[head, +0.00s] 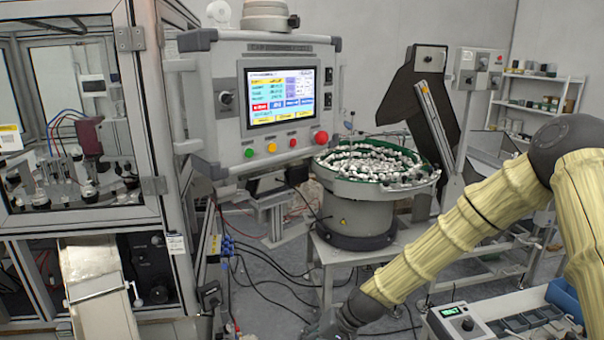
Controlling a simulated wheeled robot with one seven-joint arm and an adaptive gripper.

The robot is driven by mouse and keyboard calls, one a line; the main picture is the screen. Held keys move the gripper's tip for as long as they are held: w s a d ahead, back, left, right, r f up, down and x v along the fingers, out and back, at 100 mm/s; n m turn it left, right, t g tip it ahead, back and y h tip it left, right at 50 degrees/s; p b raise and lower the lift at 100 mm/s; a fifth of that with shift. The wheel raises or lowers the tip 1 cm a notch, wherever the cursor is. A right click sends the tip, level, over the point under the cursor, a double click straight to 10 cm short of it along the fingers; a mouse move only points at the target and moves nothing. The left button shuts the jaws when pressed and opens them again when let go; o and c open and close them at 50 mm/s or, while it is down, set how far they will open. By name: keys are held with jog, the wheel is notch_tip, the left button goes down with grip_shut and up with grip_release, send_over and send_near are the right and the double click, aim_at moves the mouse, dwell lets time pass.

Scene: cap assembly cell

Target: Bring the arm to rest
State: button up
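My arm, in a pale yellow ribbed sleeve, comes in from the right of the head view. It bends at a dark joint high on the right and slopes down and left. Its dark wrist end reaches the bottom edge near the middle of the view. My gripper is below the frame and I cannot see it, nor whether it holds anything.
A control panel (221,143) with a lit screen and a red button hangs at upper middle. A bowl feeder (352,190) full of small white parts stands behind my arm. A framed machine (163,110) fills the left. A small control box (458,322) and bins (562,297) sit lower right.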

jog(key=s+d+f+h+b, duration=0.1)
jog(key=s+d+f, duration=0.2)
jog(key=s+f, duration=0.25)
jog(key=s+d+f+g+h+b, duration=0.1)
jog(key=s+d+f, duration=0.1)
jog(key=s+f, duration=0.4)
jog(key=s+d+f+h+b, duration=0.1)
jog(key=s+d+f, duration=0.2)
jog(key=s+f, duration=0.3)
jog(key=s+d+f+h+b, duration=0.1)
jog(key=s+d+f, duration=0.2)
jog(key=s, duration=0.3)
jog(key=s+d+f+h, duration=0.1)
jog(key=s+d+f, duration=0.1)
jog(key=s+d, duration=0.2)
jog(key=s+d+f+n+h+b, duration=0.1)
jog(key=s+d+f, duration=0.2)
jog(key=s, duration=0.6)
jog(key=shift+s+d+f+g+b, duration=0.25)
jog(key=shift+d+f+g+b, duration=0.1)
jog(key=shift+d, duration=0.45)
